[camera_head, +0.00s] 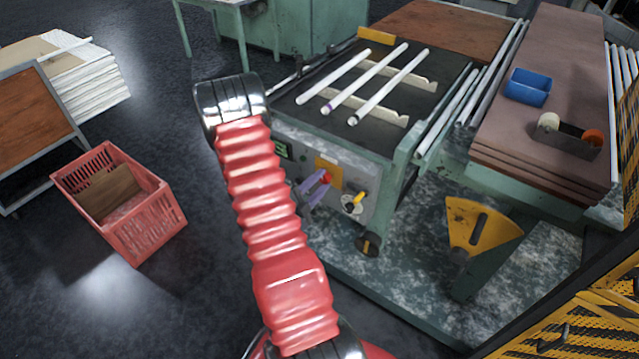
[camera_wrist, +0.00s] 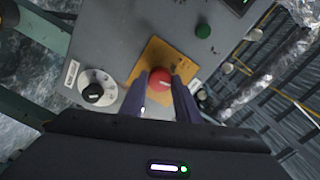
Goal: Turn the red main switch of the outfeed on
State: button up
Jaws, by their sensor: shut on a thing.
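The red main switch (camera_wrist: 159,80) is a round red knob on a yellow plate (camera_wrist: 147,57) on the grey control panel (camera_wrist: 108,30) of the outfeed. In the wrist view my gripper (camera_wrist: 166,88) has its two purple fingers on either side of the knob, shut on it. In the head view my gripper (camera_head: 314,190) is at the panel front below the yellow plate (camera_head: 328,172), and the red knob (camera_head: 326,178) shows only as a small patch at the fingertips. The knob's exact angle is hard to tell.
A black knob (camera_wrist: 93,92) on a white dial and a green button (camera_wrist: 203,31) sit near the switch. Glass tubes (camera_head: 362,83) lie on top of the outfeed. A red crate (camera_head: 150,226) stands on the floor at left. A yellow bracket (camera_head: 478,226) is at right.

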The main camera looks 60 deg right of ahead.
jog(key=shift+s+f+m, duration=0.1)
jog(key=shift+s+m, duration=0.05)
jog(key=shift+m, duration=1.35)
jog(key=o, duration=1)
jog(key=shift+o, duration=0.2)
jog(key=shift+a, duration=0.15)
jog(key=w+a, duration=0.2)
jog(key=a, duration=1.1)
jog(key=shift+w+a, duration=0.15)
jog(key=shift+a, duration=0.05)
